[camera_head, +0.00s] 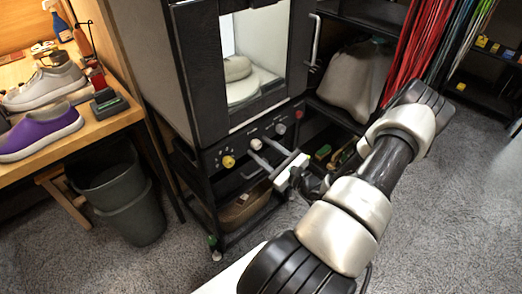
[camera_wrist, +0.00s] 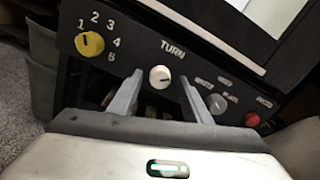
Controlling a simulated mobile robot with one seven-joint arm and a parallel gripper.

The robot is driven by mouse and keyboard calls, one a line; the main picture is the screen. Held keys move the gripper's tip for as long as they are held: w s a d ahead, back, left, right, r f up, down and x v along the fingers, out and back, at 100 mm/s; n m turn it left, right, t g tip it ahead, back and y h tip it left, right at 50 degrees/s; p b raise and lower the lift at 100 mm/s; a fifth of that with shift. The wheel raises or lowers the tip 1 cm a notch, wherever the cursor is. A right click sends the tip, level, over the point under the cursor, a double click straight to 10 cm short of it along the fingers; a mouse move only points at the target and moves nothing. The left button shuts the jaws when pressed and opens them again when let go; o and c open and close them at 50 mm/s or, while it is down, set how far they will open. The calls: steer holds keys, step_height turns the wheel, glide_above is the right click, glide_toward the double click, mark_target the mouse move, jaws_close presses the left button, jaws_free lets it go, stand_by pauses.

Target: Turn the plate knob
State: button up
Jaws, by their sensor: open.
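The control panel (camera_head: 250,150) is on the front of a black cabinet. A round white knob (camera_wrist: 160,76) sits under the word TURN, and it also shows in the head view (camera_head: 256,144). I read no "plate" label, so I cannot tell for sure that this is the plate knob. My gripper (camera_wrist: 160,88) is open and faces the panel, with one finger on each side of the white knob. In the head view my gripper (camera_head: 259,148) reaches the panel from the lower right. I cannot tell whether the fingers touch the knob.
A yellow knob (camera_wrist: 89,44) with numbers is left of the white one. A grey knob (camera_wrist: 216,103) and a red button (camera_wrist: 252,119) are to the right. A windowed chamber (camera_head: 245,60) is above the panel. A workbench (camera_head: 95,128) with shoes and a bin (camera_head: 125,200) stand left.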

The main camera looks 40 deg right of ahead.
steer(key=shift+w, duration=0.4)
steer(key=c, duration=1)
steer(key=shift+c, duration=0.2)
